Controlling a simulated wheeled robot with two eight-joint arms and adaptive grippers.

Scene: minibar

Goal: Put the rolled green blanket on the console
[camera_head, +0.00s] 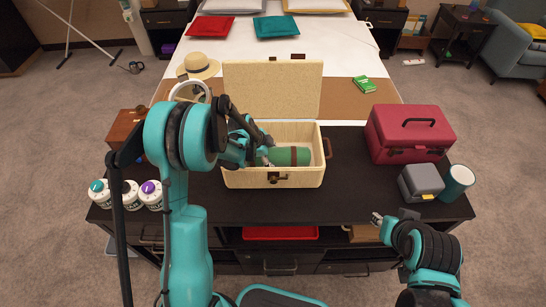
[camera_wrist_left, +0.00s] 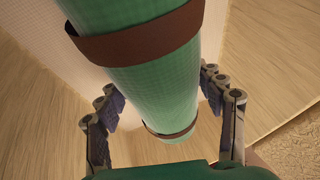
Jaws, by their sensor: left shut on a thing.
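The rolled green blanket (camera_head: 290,156), with brown straps, lies in the open cream case (camera_head: 272,178) on the dark console (camera_head: 350,190). My left gripper (camera_head: 264,150) reaches into the case and is shut on the blanket. In the left wrist view the green roll (camera_wrist_left: 150,72) runs between the two fingers of the gripper (camera_wrist_left: 160,95), with the case's pale walls around it. My arm partly hides the blanket's left end in the head view. My right gripper (camera_head: 377,218) is empty near the console's front edge; its jaw opening is too small to judge.
The case's raised lid (camera_head: 272,88) stands behind it. A red case (camera_head: 410,133), a grey box (camera_head: 420,182) and a teal cup (camera_head: 456,182) stand at the right. Several white jars (camera_head: 151,194) stand front left. The console is bare between the cream case and grey box.

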